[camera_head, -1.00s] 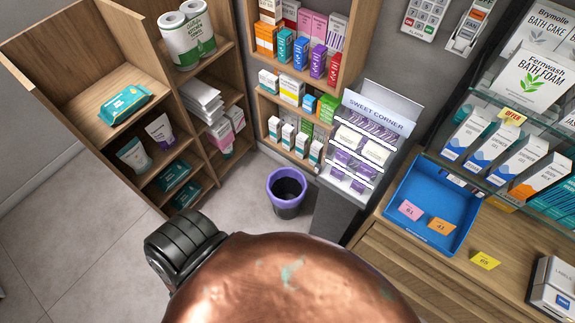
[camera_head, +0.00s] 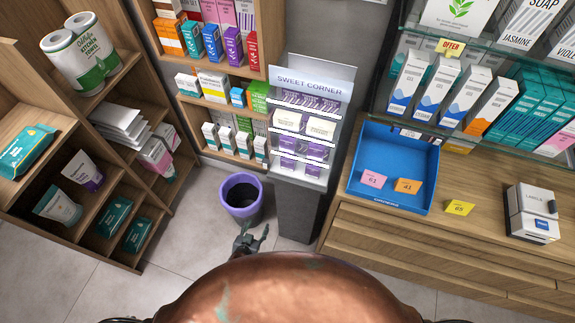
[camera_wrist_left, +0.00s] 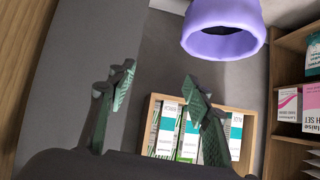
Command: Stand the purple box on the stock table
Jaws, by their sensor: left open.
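A purple box (camera_head: 232,46) stands upright in a row of coloured boxes on the back wall shelf, between a blue box and a red one. Smaller purple packs (camera_head: 288,145) sit in the sweet corner stand; I cannot tell which purple item the task means. My left gripper (camera_head: 250,240) is low over the floor, in front of the purple bin and left of the stand's base. In the left wrist view its two fingers (camera_wrist_left: 158,85) are apart with nothing between them. My right gripper is out of view. I cannot identify a stock table.
A purple bin (camera_head: 241,197) stands on the floor beside the grey sweet corner stand (camera_head: 297,212). A wooden counter (camera_head: 480,228) at right bears a blue tray (camera_head: 388,200), price cards and a label printer (camera_head: 531,213). Wooden shelves (camera_head: 75,235) stand at left. Floor between is open.

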